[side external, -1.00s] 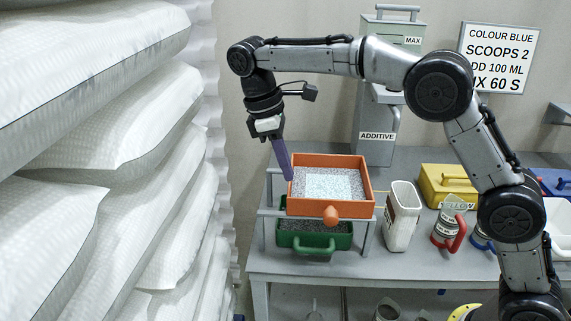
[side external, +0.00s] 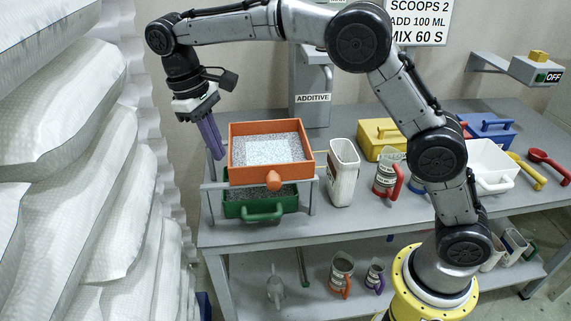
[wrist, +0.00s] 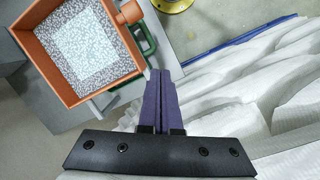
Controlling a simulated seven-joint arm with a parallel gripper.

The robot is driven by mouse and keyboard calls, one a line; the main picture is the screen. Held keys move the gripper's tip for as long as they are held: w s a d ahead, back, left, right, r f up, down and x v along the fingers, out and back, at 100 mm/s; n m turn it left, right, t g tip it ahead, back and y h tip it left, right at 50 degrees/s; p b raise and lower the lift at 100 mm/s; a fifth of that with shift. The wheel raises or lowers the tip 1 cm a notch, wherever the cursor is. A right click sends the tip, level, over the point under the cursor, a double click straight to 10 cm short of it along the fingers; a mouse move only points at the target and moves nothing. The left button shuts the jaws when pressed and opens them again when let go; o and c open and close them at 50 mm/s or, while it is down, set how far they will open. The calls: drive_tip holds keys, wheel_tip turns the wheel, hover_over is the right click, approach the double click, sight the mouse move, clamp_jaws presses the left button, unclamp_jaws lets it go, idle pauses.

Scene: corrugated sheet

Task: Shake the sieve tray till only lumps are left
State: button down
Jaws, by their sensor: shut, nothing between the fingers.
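The sieve tray (side external: 246,178) is an orange square tray with a knob handle at its front. It holds grey speckled grains around a pale square patch; I cannot tell lumps from fine grains. It rests level on a rack above a green tray (side external: 238,212) that holds dark grey grains. My gripper (side external: 221,157), with purple fingers, is shut and empty, pointing down just left of the sieve tray. In the wrist view the shut fingertips (wrist: 160,72) are apart from the sieve tray (wrist: 104,90), with the green tray's handle (wrist: 147,45) showing near its corner.
Stacked white sacks (side external: 90,190) rise close on the left. A white jug (side external: 343,172), a red-handled cup (side external: 388,172) and a yellow box (side external: 382,133) stand right of the rack. The grey additive canister (side external: 311,88) stands behind. The bench's front strip is mostly clear.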

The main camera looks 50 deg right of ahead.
drive_tip(key=s+d+r+m+t+y, duration=0.15)
drive_tip(key=s+d+m, duration=0.6)
drive_tip(key=m, duration=0.75)
drive_tip(key=s+d+r+m+t+y, duration=0.1)
drive_tip(key=s+d+m+t+y, duration=0.2)
drive_tip(key=s+d+m, duration=0.8)
drive_tip(key=w+a+f+m, duration=0.3)
drive_tip(key=w+a+f, duration=0.4)
drive_tip(key=f, duration=0.3)
drive_tip(key=shift+w+a+f+h, duration=0.3)
drive_tip(key=shift+w+f+h, duration=0.1)
drive_tip(key=shift+w, duration=0.4)
drive_tip(key=shift+g, duration=0.25)
drive_tip(key=w+a, duration=0.4)
drive_tip(key=w, duration=0.1)
drive_tip(key=shift+a, duration=0.4)
